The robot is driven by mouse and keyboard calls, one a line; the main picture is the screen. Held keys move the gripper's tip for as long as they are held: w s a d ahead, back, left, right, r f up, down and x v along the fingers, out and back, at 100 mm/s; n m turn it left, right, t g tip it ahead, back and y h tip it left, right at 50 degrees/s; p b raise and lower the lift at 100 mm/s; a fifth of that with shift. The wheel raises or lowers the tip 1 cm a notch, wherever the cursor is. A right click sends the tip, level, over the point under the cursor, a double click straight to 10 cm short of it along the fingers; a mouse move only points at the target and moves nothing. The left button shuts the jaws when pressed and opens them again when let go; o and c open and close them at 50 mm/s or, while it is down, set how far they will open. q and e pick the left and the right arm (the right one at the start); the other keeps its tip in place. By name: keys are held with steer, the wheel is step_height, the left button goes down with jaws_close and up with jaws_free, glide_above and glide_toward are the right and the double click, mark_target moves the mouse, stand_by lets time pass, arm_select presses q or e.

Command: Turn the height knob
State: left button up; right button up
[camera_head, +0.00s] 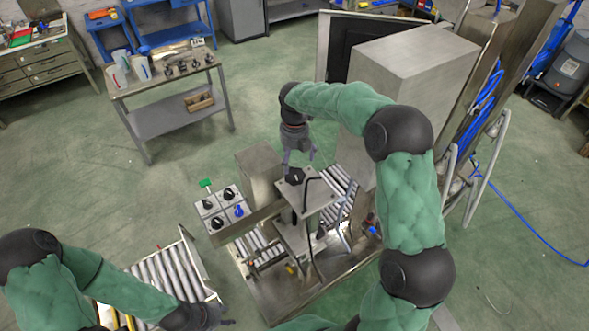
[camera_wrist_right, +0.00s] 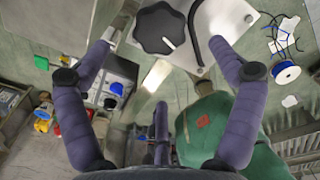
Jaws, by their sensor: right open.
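A black lobed knob (camera_head: 295,176), which I take to be the height knob, sits on a pale metal plate (camera_head: 318,194). In the right wrist view the knob (camera_wrist_right: 162,28) has a white mark on its edge. My right gripper (camera_head: 299,160) hangs just behind and above it. In the right wrist view my right gripper (camera_wrist_right: 160,58) has its fingers spread and empty, with the knob beyond the fingertips, roughly between them. I see no clear contact. My left gripper (camera_head: 222,321) is low at the left, away from the knob; its fingers are too small to read.
A black cable (camera_head: 310,235) runs beside the knob. A control panel (camera_head: 223,210) with black and blue knobs stands to the left. Roller conveyors (camera_head: 170,273) lie around the machine. A large grey box (camera_head: 405,65) stands behind my right arm. Open floor lies to the left.

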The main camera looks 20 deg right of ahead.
mark_target(294, 173)
steer(key=f, duration=0.4)
steer(key=w+f+p, duration=0.1)
steer(key=f, duration=0.1)
steer(key=shift+d+f, duration=0.2)
steer(key=shift+d, duration=0.1)
steer(key=shift+s+a+f, duration=0.15)
steer(key=shift+s+f, duration=0.1)
steer(key=shift+f, duration=0.3)
steer(key=shift+w+f, duration=0.15)
steer(key=shift+f, duration=0.2)
steer(key=shift+r, duration=0.15)
steer(key=c, duration=1.1)
